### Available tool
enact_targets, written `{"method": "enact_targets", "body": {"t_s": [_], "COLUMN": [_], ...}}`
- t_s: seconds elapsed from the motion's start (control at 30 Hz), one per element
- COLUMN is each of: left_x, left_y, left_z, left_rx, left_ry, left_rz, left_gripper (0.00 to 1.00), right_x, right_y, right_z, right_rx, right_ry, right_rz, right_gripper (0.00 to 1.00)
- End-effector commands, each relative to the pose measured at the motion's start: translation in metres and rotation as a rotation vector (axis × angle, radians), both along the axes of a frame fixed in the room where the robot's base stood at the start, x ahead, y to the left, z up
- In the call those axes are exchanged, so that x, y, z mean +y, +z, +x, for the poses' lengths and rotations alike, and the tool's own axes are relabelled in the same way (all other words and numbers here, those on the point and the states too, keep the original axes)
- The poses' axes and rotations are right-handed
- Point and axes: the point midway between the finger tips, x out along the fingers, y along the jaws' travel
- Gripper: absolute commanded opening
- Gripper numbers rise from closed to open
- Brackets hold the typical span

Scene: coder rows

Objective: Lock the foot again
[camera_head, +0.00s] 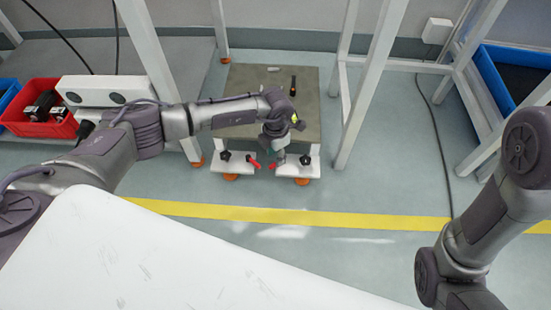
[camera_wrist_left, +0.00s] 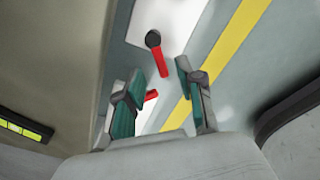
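Two white foot plates stand on orange pads at the front of a grey-brown slab: a left one (camera_head: 238,168) and a right one (camera_head: 297,169). A red lever with a black hub (camera_head: 254,163) sits by the left plate's inner end. A second red lever (camera_head: 273,165) shows by the right plate, partly hidden by my left gripper (camera_head: 281,156). In the left wrist view my left gripper (camera_wrist_left: 160,85) is open, with a gap between its green-padded fingers. There one red lever (camera_wrist_left: 160,60) lies beyond the fingertips and another red piece (camera_wrist_left: 151,95) shows between the fingers. Contact cannot be told.
The slab (camera_head: 250,90) bears a dark bottle-like item (camera_head: 293,85) and small pale pieces. White frame legs (camera_head: 366,90) stand on both sides. A red bin (camera_head: 38,125) is at left, a blue bin (camera_head: 510,75) at right. The floor in front, with its yellow line (camera_head: 330,218), is clear.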

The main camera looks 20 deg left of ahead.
Motion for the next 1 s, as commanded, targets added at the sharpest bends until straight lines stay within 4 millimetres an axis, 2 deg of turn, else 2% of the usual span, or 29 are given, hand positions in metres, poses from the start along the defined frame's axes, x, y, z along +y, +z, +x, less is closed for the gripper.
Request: {"method": "enact_targets", "body": {"t_s": [0.03, 0.2, 0.4, 0.57, 1.0], "left_x": [0.000, 0.000, 0.000, 0.000, 0.000], "left_y": [0.013, 0.049, 0.078, 0.087, 0.087], "left_z": [0.002, 0.001, 0.001, 0.000, 0.000], "left_rx": [-0.005, -0.004, -0.001, -0.001, 0.000], "left_ry": [-0.001, 0.000, 0.000, 0.001, 0.001], "left_rz": [-0.002, -0.001, -0.001, -0.001, 0.000], "left_gripper": [0.38, 0.38, 0.38, 0.38, 0.38], "right_x": [0.000, 0.000, 0.000, 0.000, 0.000], "right_y": [0.000, 0.000, 0.000, 0.000, 0.000], "right_z": [0.000, 0.001, 0.001, 0.001, 0.001], "right_rx": [0.001, 0.002, 0.003, 0.003, 0.004], "right_ry": [0.000, 0.001, 0.001, 0.001, 0.001], "right_rz": [0.001, 0.000, 0.001, 0.001, 0.001], "right_gripper": [0.49, 0.49, 0.49, 0.49, 0.49]}}
